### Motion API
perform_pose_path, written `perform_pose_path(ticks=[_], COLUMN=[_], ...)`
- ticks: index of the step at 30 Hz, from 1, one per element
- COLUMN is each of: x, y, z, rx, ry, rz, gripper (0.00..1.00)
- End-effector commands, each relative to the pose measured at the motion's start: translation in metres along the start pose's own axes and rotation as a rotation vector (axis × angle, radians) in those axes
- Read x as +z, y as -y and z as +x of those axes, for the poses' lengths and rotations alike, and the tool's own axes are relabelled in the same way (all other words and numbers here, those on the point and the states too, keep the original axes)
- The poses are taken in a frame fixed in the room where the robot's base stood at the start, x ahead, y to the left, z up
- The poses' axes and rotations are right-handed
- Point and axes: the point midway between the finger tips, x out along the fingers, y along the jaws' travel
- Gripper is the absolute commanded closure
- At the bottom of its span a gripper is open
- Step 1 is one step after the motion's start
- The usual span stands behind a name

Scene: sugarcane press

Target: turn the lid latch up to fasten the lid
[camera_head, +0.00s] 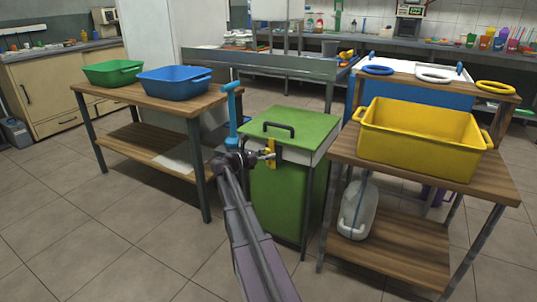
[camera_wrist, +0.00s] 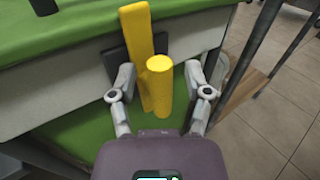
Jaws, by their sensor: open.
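The green press cabinet (camera_head: 279,195) stands in the middle of the head view. Its green lid (camera_head: 305,125) lies closed on top, with a black handle. The yellow lid latch (camera_head: 271,150) is on the front face near the lid's edge. In the wrist view the latch bar (camera_wrist: 137,35) stands roughly upright and overlaps the lid's edge in the picture, with a dark plate behind it. Its round yellow knob (camera_wrist: 160,85) sticks out toward me. My gripper (camera_wrist: 161,76) is open, one finger on each side of the knob, with visible gaps to it.
A blue lever (camera_head: 232,115) rises left of the cabinet. A wooden table (camera_head: 120,94) with green and blue bins stands left. A wooden stand (camera_head: 345,150) with a yellow bin (camera_head: 420,140) is close on the right. The floor in front is clear.

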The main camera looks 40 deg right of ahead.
Motion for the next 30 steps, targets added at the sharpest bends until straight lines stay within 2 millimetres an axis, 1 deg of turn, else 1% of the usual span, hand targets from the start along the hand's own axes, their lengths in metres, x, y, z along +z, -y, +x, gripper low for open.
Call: perform_pose_path(ticks=[10,11,12,14,15,16,17,23,30], x=[0.0000,0.0000,0.0000,0.0000,0.0000,0.0000,-0.0001,0.0006,0.0007], y=[0.0000,0.0000,0.0000,0.0000,0.0000,0.0000,0.0000,0.0000,0.0009], z=[0.0024,0.0024,0.0023,0.0023,0.0023,0.0023,0.0023,0.0026,0.0036], rx=[0.000,0.000,0.000,0.000,0.000,0.000,0.000,0.000,0.003], ry=[0.000,0.000,0.000,0.000,0.000,0.000,0.000,-0.004,-0.046], rz=[0.000,0.000,0.000,0.000,0.000,0.000,0.000,0.005,0.065], gripper=[0.37,0.43,0.55,0.72,0.84,0.93,1.00,1.00,1.00])
